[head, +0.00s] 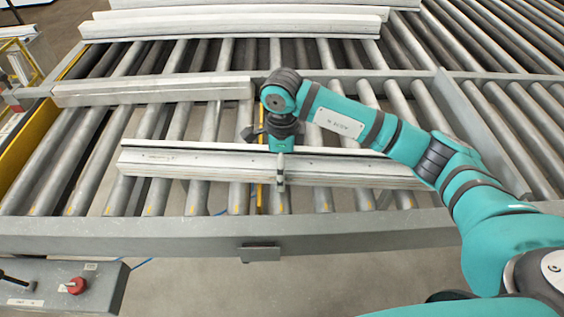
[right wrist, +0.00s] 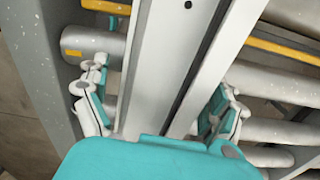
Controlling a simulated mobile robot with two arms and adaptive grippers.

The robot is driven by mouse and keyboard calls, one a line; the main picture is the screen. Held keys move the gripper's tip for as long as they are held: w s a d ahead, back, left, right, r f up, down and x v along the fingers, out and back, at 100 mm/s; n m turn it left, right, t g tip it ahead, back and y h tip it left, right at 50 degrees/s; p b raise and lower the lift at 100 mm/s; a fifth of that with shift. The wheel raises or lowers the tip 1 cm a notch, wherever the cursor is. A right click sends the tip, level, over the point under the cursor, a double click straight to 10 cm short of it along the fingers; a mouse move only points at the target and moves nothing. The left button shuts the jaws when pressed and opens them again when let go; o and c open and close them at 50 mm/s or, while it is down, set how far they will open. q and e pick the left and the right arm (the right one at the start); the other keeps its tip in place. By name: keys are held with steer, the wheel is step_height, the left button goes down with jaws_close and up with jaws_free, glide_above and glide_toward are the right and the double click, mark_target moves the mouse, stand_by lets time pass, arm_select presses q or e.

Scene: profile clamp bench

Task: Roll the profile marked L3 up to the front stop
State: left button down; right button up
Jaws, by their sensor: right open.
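A long pale grey profile (head: 190,163) lies across the rollers near the front rail in the head view; no L3 mark can be read on it. My right gripper (head: 281,158) is over its middle, pointing down. In the right wrist view the profile (right wrist: 172,65) runs between the two fingers of my right gripper (right wrist: 160,108). The fingers are open, one on each side, with small gaps to the profile. Part of the profile is hidden by my right arm. My left gripper is not in view. I cannot tell which part is the front stop.
A shorter profile (head: 150,91) lies farther back on the left, and more long profiles (head: 230,27) lie at the back. The grey front rail (head: 150,236) runs along the near edge. A control box with a red knob (head: 75,286) stands at the lower left. Bare rollers separate the profiles.

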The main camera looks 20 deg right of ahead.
steer(key=c, duration=1.7)
steer(key=shift+c, duration=0.2)
steer(key=shift+n+b, duration=0.55)
steer(key=shift+n, duration=0.05)
steer(key=o, duration=1.8)
steer(key=shift+o, duration=0.2)
step_height(320, 180, up, 12)
